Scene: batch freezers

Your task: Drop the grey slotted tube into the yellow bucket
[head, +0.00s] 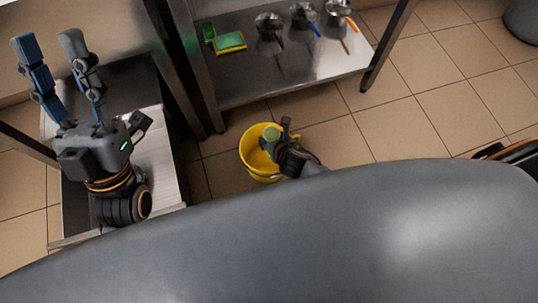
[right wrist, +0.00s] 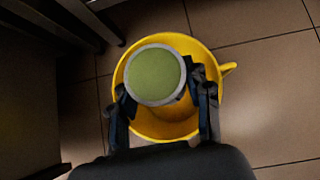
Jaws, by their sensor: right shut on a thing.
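The yellow bucket (head: 247,152) stands on the tiled floor, below and beyond my body. In the right wrist view the bucket (right wrist: 160,130) lies straight behind the held tube, its handle or spout out to the right. My right gripper (head: 280,134) is over the bucket, shut on the grey slotted tube (right wrist: 155,76). The tube shows a green round end with a grey rim; its slots are hidden. It appears above the bucket's opening; the height gap is hard to tell. My left gripper (head: 54,48) is open and empty, raised at the left.
A steel table's lower shelf (head: 300,85) behind the bucket bears a green and yellow sponge (head: 230,42) and several metal jugs (head: 269,35). A light-topped metal stand (head: 160,165) is under my left arm. Floor right of the bucket (head: 420,125) is clear.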

